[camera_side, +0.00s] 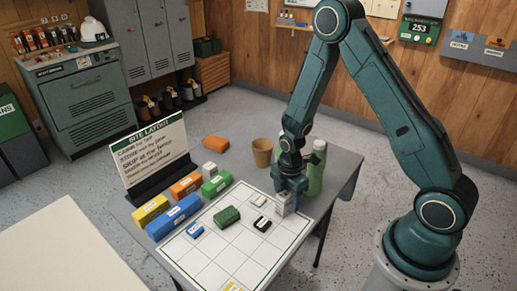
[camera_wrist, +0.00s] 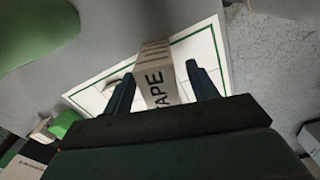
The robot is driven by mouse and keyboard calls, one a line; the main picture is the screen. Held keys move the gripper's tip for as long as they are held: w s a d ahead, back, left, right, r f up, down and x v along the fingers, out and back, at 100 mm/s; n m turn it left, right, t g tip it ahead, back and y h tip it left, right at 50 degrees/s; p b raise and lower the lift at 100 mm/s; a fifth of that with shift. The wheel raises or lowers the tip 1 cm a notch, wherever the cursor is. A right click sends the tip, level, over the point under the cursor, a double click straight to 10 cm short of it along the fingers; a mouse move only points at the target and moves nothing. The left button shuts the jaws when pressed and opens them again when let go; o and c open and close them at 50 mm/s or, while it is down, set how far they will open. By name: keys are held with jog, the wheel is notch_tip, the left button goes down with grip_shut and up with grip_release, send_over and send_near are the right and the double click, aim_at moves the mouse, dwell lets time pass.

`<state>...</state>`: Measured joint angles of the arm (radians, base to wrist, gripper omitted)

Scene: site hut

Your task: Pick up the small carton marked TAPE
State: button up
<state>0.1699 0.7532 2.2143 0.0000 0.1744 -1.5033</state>
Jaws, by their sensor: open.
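The small carton marked TAPE (camera_wrist: 158,80) is pale with dark lettering and stands between my gripper's fingers in the wrist view. In the side view the carton (camera_side: 283,204) is a pale upright box near the right edge of the grid sheet. My gripper (camera_side: 289,190) is over it, pointing down. In the wrist view my gripper (camera_wrist: 162,90) is open, with one finger on each side of the carton and a gap showing on each side. The lower part of the carton is hidden from me.
A white grid sheet (camera_side: 215,273) covers the table's front, with a green block (camera_side: 227,216), a dark-and-white item (camera_side: 262,224) and a small blue block (camera_side: 195,230). A sign (camera_side: 153,152) stands at left.

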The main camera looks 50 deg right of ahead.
jog(key=shift+f, duration=0.5)
jog(key=c, duration=1.1)
jog(key=shift+o, duration=0.2)
jog(key=shift+r, duration=0.1)
notch_tip(320, 180, up, 20)
dwell(0.3)
dwell(0.5)
